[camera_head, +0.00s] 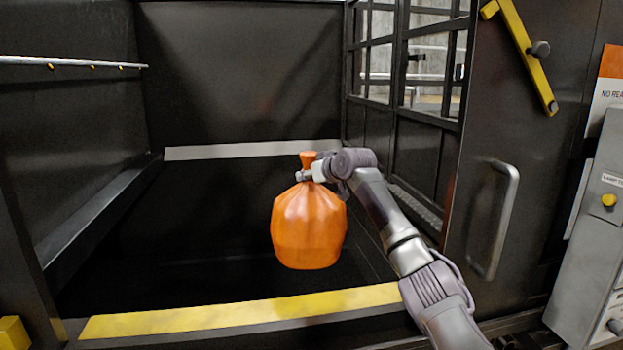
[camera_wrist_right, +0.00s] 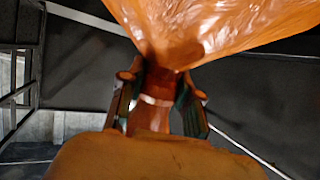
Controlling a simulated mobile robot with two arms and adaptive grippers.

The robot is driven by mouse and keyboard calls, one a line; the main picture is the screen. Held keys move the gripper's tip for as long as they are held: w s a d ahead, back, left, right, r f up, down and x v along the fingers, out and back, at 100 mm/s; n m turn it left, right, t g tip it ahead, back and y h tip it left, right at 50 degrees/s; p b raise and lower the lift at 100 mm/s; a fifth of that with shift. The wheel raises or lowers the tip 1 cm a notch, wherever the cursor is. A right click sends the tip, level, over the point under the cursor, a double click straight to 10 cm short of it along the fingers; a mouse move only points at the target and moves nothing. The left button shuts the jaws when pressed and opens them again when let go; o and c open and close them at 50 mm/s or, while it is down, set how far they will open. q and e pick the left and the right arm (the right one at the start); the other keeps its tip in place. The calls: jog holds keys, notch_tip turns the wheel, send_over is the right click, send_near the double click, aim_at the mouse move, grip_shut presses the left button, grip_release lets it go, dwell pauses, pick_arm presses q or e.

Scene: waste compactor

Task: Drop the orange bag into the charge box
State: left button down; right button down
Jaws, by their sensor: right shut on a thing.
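The orange bag (camera_head: 309,228) hangs from my right gripper (camera_head: 308,174) by its tied neck. My right gripper is shut on that neck, which also shows between its two fingers (camera_wrist_right: 160,103) in the right wrist view. The bag's body (camera_wrist_right: 210,25) fills the top of that view. The charge box (camera_head: 125,235) is the dark open cavity with black walls. In the head view the bag hangs over its opening, behind the yellow front edge and clear of the walls. The box floor is dark and hard to make out. My left gripper is not in view.
A yellow sill (camera_head: 240,313) runs along the front of the box. An open dark door with a handle (camera_head: 495,220) and a yellow latch bar (camera_head: 525,55) stands at the right. A grey control box (camera_head: 596,235) is at the far right. A light strip (camera_head: 250,149) crosses the back.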

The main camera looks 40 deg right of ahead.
jog(key=shift+w+d+r, duration=0.15)
jog(key=shift+w+r, duration=0.05)
jog(key=shift+r, duration=0.1)
jog(key=c, duration=0.7)
grip_release()
jog(key=shift+s, duration=0.15)
jog(key=shift+f, duration=0.25)
jog(key=v, duration=1.2)
jog(key=shift+r, duration=0.25)
